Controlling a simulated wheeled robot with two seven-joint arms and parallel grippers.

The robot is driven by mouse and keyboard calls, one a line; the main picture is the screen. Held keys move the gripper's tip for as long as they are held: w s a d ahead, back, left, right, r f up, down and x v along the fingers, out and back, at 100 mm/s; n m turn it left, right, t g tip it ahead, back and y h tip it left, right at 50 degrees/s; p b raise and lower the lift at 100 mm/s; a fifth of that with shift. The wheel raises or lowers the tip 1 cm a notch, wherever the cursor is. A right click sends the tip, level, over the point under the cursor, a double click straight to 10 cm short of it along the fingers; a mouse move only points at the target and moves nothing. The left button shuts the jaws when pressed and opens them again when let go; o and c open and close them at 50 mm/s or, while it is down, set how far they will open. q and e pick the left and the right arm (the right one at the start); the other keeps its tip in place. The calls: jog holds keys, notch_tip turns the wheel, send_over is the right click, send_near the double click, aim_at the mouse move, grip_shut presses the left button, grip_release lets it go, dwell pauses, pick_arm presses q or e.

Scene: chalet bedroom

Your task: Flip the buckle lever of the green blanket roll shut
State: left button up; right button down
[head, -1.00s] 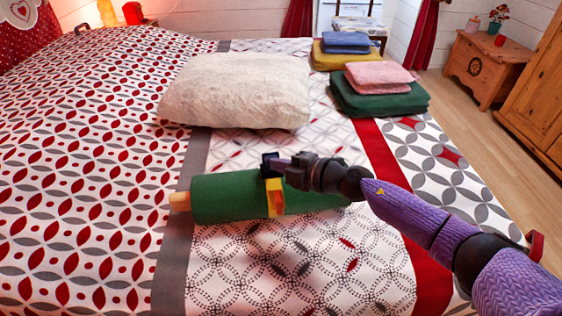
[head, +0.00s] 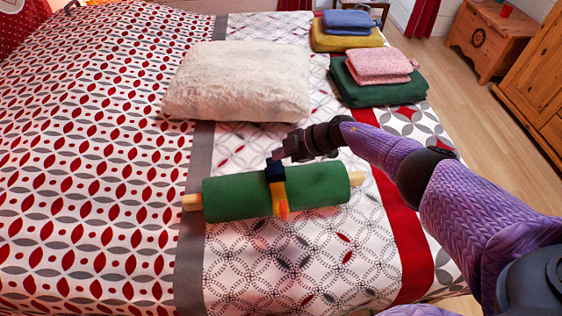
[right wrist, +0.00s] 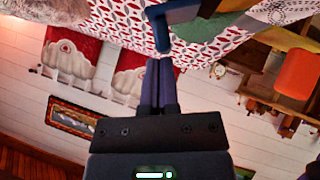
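The green blanket roll (head: 235,197) lies crosswise on the bed, with pale wooden ends showing at both sides. A yellow-orange strap (head: 281,200) runs around its middle. A dark blue buckle (head: 274,170) sits on top at the strap; whether its lever is raised or flat is too small to tell in the head view. My right gripper (head: 278,156) is just behind and above the buckle. In the right wrist view its fingers (right wrist: 158,62) are together with nothing between them. A dark blue bent piece, apparently the buckle's lever (right wrist: 162,30), is just beyond the fingertips; contact is unclear. My left gripper is out of view.
A fluffy cream pillow (head: 238,82) lies behind the roll. Folded pink (head: 380,64) and green (head: 372,92) blankets are stacked at the far right, with yellow and blue ones behind. The patterned bed (head: 95,190) is clear to the left.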

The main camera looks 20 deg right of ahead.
jog(key=shift+w+d+f+m+g+b, duration=0.1)
jog(key=shift+w+f+m+g+b, duration=0.25)
jog(key=shift+w+g+b, duration=0.3)
jog(key=shift+g+b, duration=0.35)
jog(key=shift+b, duration=0.3)
jog(key=shift+w+f, duration=0.1)
jog(key=shift+w, duration=0.1)
jog(key=shift+r, duration=0.25)
jog(key=shift+d+r+p, duration=0.1)
jog(key=shift+r+p, duration=0.55)
jog(key=shift+r, duration=0.15)
